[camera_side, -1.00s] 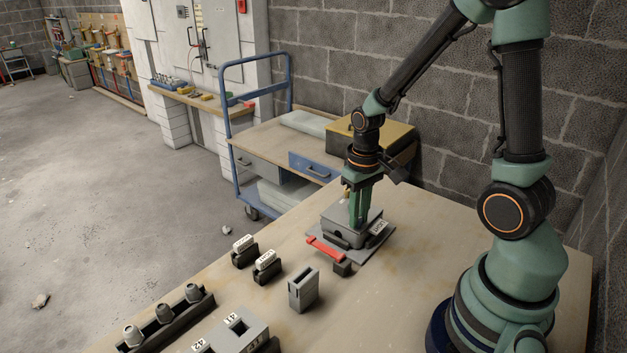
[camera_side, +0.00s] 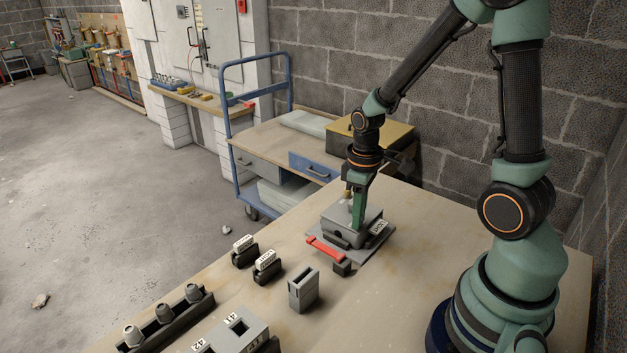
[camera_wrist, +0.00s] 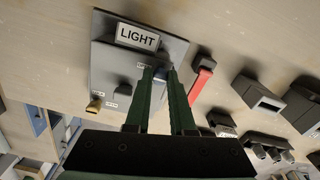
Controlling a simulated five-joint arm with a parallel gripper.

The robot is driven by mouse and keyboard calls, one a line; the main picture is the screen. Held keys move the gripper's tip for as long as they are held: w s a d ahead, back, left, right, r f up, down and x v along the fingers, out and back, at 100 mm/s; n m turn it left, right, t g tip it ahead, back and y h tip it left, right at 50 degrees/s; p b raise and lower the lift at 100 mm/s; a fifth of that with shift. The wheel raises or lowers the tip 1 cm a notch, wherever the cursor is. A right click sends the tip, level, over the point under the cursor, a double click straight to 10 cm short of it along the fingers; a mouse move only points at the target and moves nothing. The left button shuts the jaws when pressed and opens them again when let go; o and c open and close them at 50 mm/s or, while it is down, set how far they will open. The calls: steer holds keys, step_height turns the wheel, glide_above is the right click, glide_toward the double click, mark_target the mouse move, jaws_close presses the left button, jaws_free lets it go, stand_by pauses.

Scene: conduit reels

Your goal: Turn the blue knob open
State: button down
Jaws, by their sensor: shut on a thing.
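A grey box (camera_side: 345,222) with a LIGHT label (camera_side: 378,228) sits on a flat plate on the table. My gripper (camera_side: 357,224) points down onto the top of this box. In the wrist view my gripper (camera_wrist: 162,72) has its two green fingers close together around the blue knob (camera_wrist: 163,73), which is mostly hidden and looks dark. The LIGHT label (camera_wrist: 137,37) lies beyond the fingertips. A dark knob (camera_wrist: 124,88) and a brass-coloured knob (camera_wrist: 95,104) stand on the same box, left of the fingers.
A red lever (camera_side: 324,249) lies beside the box; it also shows right of the fingers in the wrist view (camera_wrist: 202,83). Small holders with labels, a grey block (camera_side: 303,289) and a dark rack (camera_side: 166,317) stand nearer the camera. The table right of the box is clear.

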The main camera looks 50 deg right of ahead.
steer(key=c, duration=0.8)
jaws_free()
steer(key=shift+o, duration=0.2)
steer(key=shift+r, duration=0.15)
step_height(320, 180, up, 12)
steer(key=s+a+r+m+t, duration=0.2)
steer(key=a+r+t, duration=0.3)
steer(key=a, duration=0.3)
steer(key=shift+r+m+t, duration=0.3)
steer(key=shift+r+m, duration=0.05)
steer(key=shift+m, duration=0.05)
